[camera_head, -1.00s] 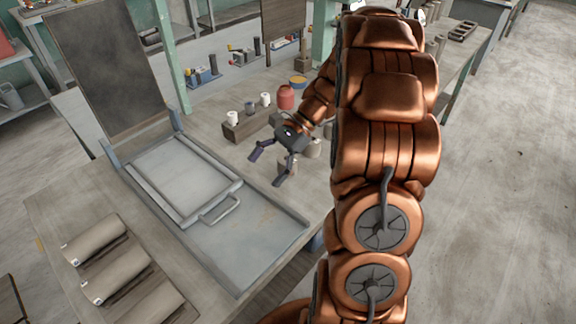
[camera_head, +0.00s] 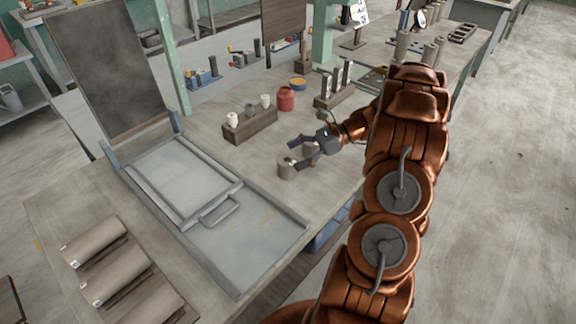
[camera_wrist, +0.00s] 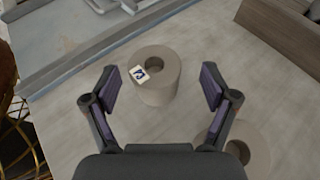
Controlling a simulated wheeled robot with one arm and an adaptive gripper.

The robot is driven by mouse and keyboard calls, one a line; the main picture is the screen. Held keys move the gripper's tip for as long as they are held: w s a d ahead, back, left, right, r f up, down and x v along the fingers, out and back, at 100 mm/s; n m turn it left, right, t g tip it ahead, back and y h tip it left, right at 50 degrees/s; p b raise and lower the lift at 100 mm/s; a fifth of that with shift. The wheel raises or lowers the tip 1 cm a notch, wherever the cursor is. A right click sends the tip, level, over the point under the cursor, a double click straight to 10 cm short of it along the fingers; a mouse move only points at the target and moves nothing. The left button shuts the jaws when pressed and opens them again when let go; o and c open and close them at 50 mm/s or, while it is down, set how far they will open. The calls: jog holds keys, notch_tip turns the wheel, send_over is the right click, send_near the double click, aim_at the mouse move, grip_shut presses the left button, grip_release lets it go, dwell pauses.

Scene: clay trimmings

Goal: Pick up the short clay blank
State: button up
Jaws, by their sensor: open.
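A short grey-brown clay cylinder (camera_head: 286,170) with a hole in its top stands on the table beside the metal tray. In the wrist view this cylinder (camera_wrist: 157,92) carries a small white tag with a dark mark. A second hollow cylinder (camera_head: 309,149) stands close by, partly hidden by my gripper; it also shows in the wrist view (camera_wrist: 258,158), partly behind the right finger. My gripper (camera_head: 294,155) is open and empty. In the wrist view the tagged cylinder lies ahead, between the spread fingers (camera_wrist: 160,86), apart from both.
The grey metal tray (camera_head: 240,258) with a raised frame and handle lies left of the cylinders. A dark wooden block (camera_head: 250,126) with small white cups stands behind, near a red jar (camera_head: 286,98). Long clay rolls (camera_head: 95,243) lie at front left.

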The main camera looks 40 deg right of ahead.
aim_at(283, 161)
jog(key=x, duration=0.1)
jog(key=p+x, duration=0.1)
jog(key=x, duration=0.2)
jog(key=shift+s+a+p, duration=0.15)
jog(key=shift+a+p, duration=0.2)
jog(key=shift+a+f, duration=0.35)
jog(key=shift+a, duration=0.05)
jog(key=shift+c, duration=0.3)
jog(key=c, duration=1.3)
jog(key=shift+c, duration=0.2)
jog(key=shift+w+r, duration=0.15)
jog(key=shift+w, duration=0.1)
